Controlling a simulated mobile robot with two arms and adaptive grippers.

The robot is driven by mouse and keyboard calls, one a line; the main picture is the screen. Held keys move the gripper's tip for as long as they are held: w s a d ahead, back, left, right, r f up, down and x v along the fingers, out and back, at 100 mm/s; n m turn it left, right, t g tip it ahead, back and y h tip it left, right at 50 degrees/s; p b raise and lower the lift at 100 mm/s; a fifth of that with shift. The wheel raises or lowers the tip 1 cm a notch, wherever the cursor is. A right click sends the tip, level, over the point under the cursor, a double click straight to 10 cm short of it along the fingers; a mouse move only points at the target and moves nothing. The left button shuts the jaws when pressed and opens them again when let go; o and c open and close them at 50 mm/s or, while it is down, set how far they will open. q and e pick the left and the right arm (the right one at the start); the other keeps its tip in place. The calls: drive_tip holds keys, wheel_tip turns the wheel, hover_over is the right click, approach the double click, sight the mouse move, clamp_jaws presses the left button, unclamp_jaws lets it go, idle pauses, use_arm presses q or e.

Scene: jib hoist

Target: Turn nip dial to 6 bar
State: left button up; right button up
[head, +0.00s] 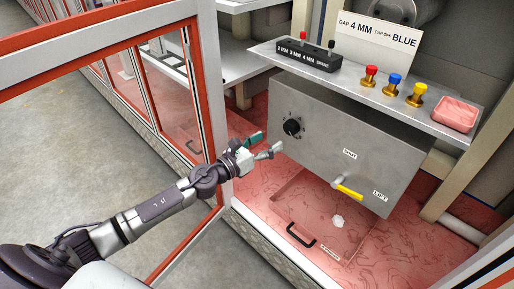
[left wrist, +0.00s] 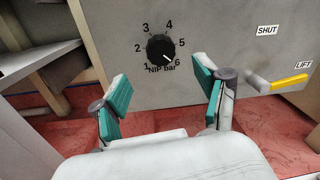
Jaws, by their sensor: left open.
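The black round nip dial (head: 291,127) sits on the grey panel's left part. In the left wrist view the dial (left wrist: 160,48) has numbers 1 to 6 around it and "NIP bar" below. A small pale mark on its lower right side appears to point towards the 6. My left gripper (head: 263,146) is open with teal finger pads, below and left of the dial in the head view. In the left wrist view the open fingers (left wrist: 164,88) are empty, with the dial above and between them, apart from both. My right gripper is not in view.
A yellow-handled lever (head: 348,190) sticks out from the panel (head: 335,135) between SHUT and LIFT labels. The shelf above holds red, blue and yellow knobs (head: 394,84), a black switch box (head: 309,55) and a pink tray (head: 455,113). An orange-framed guard (head: 215,100) stands close to my left arm.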

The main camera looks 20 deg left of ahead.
use_arm(q)
drive_tip(key=shift+v, duration=2)
